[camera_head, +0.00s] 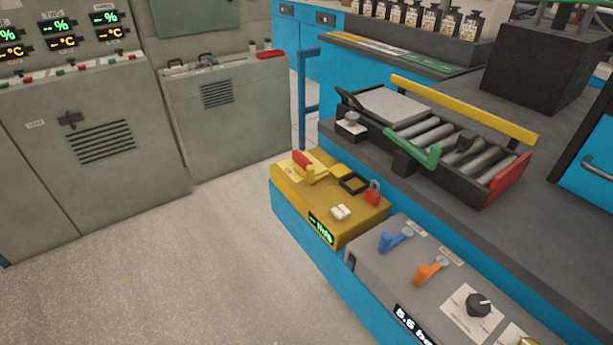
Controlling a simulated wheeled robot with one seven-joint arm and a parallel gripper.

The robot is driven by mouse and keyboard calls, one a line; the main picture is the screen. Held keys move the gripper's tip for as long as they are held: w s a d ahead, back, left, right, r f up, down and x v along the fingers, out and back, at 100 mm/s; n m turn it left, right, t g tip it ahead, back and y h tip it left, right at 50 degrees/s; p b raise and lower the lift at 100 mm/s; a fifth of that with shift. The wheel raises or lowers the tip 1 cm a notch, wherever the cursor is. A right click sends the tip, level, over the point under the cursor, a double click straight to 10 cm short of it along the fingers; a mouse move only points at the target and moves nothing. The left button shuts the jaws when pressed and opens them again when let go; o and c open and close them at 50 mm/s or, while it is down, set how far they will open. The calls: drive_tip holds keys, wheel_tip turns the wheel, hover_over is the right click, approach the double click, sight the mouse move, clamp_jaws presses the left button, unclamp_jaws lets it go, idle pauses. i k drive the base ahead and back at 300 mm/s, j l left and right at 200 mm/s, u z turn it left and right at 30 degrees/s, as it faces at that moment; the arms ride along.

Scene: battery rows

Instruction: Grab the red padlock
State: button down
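The red padlock (373,195) is small, with a grey shackle at its top. It sits on the right side of the top of a yellow box (320,221), near the box's right edge. A small white item (341,212) is to its left and nearer the front. A black square frame (354,184) is just behind and left of it. A red-handled switch (303,163) on a yellow base is farther left on the same box. My gripper is not in view.
A grey control panel (365,257) with blue and orange levers and a black knob adjoins the yellow box at the right. A roller tray (430,172) with yellow, green and red bars stands on the dark bench behind. Grey cabinets (85,150) stand left. The floor (190,270) in front is clear.

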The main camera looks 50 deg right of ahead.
sight(373, 197)
drive_tip(key=j+z, duration=0.15)
drive_tip(key=z, duration=0.4)
drive_tip(key=i+j+z, duration=0.1)
drive_tip(key=z, duration=0.4)
drive_tip(key=i+j+z, duration=0.1)
drive_tip(key=z, duration=0.4)
drive_tip(key=j+z, duration=0.15)
drive_tip(key=z, duration=0.3)
drive_tip(key=i+j, duration=0.1)
